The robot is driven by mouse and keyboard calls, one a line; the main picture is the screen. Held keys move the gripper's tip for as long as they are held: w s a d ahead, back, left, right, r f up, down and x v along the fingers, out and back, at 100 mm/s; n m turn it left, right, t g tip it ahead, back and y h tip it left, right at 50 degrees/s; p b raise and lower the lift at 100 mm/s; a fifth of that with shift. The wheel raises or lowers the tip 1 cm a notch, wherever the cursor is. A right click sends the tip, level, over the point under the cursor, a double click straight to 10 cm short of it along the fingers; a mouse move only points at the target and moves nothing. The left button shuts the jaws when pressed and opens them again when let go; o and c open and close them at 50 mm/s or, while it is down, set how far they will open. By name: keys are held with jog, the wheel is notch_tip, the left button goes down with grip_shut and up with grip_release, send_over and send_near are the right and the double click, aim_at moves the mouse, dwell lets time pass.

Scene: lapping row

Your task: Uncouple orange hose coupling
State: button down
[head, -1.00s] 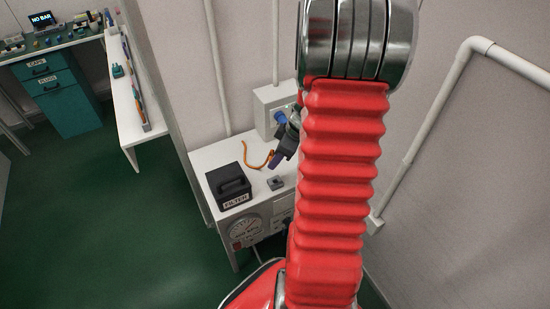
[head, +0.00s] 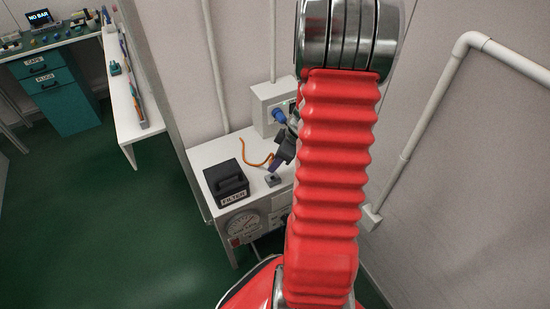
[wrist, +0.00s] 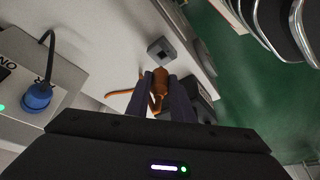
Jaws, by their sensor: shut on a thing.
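My gripper (wrist: 160,98) is shut on the orange hose coupling (wrist: 160,78), whose rounded end shows between the dark fingers in the wrist view. The orange hose (wrist: 118,92) trails from it to the left. In the head view the hose (head: 250,153) curves over the white bench top to my gripper (head: 274,164). A small grey block with a dark square socket (wrist: 162,51) lies just beyond the coupling. The block (head: 273,180) sits on the bench just below the fingertips in the head view. I cannot tell whether coupling and block touch.
A black filter box (head: 227,182) stands on the bench left of the block. A white wall box with a blue plug (head: 278,115) is behind. A pressure gauge (head: 242,228) is on the bench front. Green floor lies open to the left.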

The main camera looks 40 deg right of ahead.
jog(key=shift+f, duration=1.35)
jog(key=shift+f, duration=1.3)
dwell(1.0)
jog(key=c, duration=1.5)
grip_release()
jog(key=v, duration=1.3)
jog(key=shift+s+r, duration=0.1)
jog(key=shift+r, duration=0.25)
